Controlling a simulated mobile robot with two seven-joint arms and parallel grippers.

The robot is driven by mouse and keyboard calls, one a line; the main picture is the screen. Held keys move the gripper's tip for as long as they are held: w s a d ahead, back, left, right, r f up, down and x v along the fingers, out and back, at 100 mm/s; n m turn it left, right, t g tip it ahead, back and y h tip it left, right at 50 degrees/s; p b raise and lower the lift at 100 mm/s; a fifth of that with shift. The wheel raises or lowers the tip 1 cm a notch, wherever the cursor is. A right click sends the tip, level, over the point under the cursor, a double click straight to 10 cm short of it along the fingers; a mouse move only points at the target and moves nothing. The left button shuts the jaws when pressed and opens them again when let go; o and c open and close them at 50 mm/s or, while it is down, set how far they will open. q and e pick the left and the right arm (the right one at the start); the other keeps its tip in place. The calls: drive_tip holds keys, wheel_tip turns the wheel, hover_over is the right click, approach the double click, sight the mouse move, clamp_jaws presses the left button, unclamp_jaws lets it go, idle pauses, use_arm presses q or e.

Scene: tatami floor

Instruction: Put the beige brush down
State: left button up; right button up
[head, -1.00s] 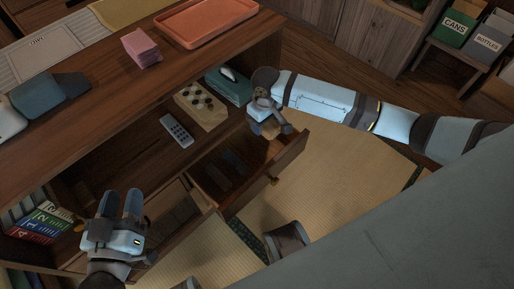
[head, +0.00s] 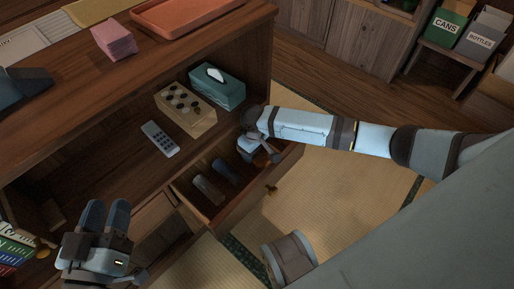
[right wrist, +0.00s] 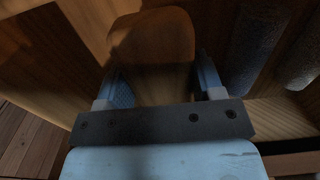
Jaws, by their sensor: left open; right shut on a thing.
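The beige brush (right wrist: 152,45) is between the fingers of my right gripper (right wrist: 160,82) in the right wrist view, its broad rounded end pointing away from the wrist. In the head view my right gripper (head: 262,154) is over the right end of the open drawer (head: 219,221); the brush cannot be made out there. I cannot tell whether the brush touches the drawer. My left gripper (head: 107,214) is open and empty at the lower left, in front of the cabinet.
Two dark, long items lie in the drawer, a grey one (head: 208,189) and a bluish one (head: 226,171). Tatami floor (head: 325,200) is clear at right.

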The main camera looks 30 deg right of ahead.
drive_tip(key=w+d+f+b, duration=0.1)
drive_tip(key=w+d+b, duration=0.1)
drive_tip(key=w+b, duration=0.1)
drive_tip(key=shift+d+f, duration=0.35)
use_arm(q)
drive_tip(key=shift+m+g, duration=0.5)
drive_tip(key=shift+g, duration=0.4)
wheel_tip(320, 180, down, 4)
drive_tip(key=shift+w+f, duration=0.15)
use_arm(e)
drive_tip(key=shift+r, duration=0.1)
drive_tip(key=o, duration=0.9)
drive_tip(key=shift+c, duration=0.2)
use_arm(q)
wheel_tip(320, 180, up, 7)
drive_tip(key=n+t+p, duration=0.1)
drive_tip(key=t+p, duration=0.1)
drive_tip(key=p, duration=0.3)
drive_tip(key=shift+s+a+t, duration=0.15)
drive_tip(key=shift+s+t, duration=0.05)
drive_tip(key=shift+t, duration=0.2)
use_arm(e)
wheel_tip(320, 180, up, 12)
use_arm(q)
drive_tip(key=shift+f, duration=0.1)
